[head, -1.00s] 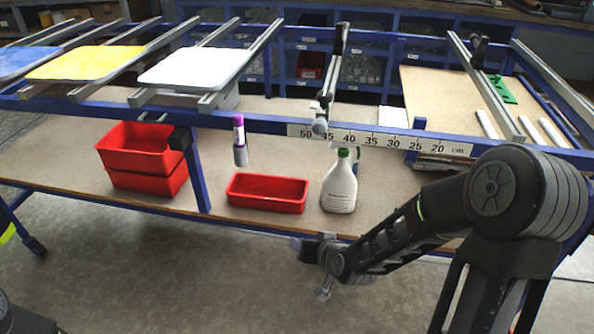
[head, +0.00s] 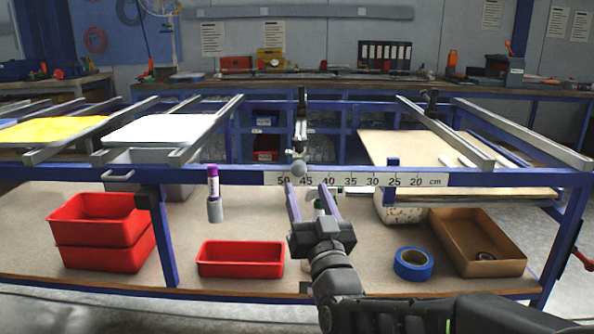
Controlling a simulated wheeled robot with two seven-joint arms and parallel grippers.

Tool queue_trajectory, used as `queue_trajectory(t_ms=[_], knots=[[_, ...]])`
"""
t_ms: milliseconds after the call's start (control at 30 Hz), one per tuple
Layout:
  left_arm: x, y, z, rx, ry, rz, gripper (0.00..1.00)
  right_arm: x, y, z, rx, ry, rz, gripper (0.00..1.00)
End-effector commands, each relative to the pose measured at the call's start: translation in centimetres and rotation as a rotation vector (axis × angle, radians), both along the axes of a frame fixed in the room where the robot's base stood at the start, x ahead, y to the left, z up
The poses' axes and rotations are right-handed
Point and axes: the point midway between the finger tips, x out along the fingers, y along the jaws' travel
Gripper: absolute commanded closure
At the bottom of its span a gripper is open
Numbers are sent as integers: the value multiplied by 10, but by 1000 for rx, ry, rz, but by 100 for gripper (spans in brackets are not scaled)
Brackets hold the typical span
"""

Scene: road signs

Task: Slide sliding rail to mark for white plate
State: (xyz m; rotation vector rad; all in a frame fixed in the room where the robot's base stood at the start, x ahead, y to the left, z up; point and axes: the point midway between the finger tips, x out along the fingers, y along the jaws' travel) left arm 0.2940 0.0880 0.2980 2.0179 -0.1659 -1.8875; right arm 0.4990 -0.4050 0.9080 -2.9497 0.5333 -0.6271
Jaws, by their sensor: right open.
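The sliding rail (head: 301,135) stands near the middle of the frame, seen end-on, with a dark clamp on top and a round grey knob (head: 299,168) at its near end. The white plate (head: 160,130) lies on rails to the left. My right gripper (head: 311,189) is open, fingers pointing forward and up, just below the knob in the picture. I cannot tell whether it touches the rail. It partly hides a spray bottle. My left gripper is out of view.
A yellow plate (head: 50,131) lies at far left. On the lower shelf are stacked red bins (head: 100,235), a red tray (head: 240,260), a purple-capped tube (head: 213,190), blue tape (head: 413,264) and a cardboard box (head: 480,245). The blue frame beam (head: 235,177) runs across the front.

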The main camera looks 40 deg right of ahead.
Motion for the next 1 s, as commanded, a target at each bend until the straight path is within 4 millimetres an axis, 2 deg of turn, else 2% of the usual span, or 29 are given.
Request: queue_trajectory(t_ms=[167,600,933,1000], knots=[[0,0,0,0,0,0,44,11,-5,4,0,0,0,47],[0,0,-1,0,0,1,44,63,-25,27,1,2,2,47],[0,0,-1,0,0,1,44,66,-27,29,1,2,2,47],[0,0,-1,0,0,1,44,66,-27,29,1,2,2,52]])
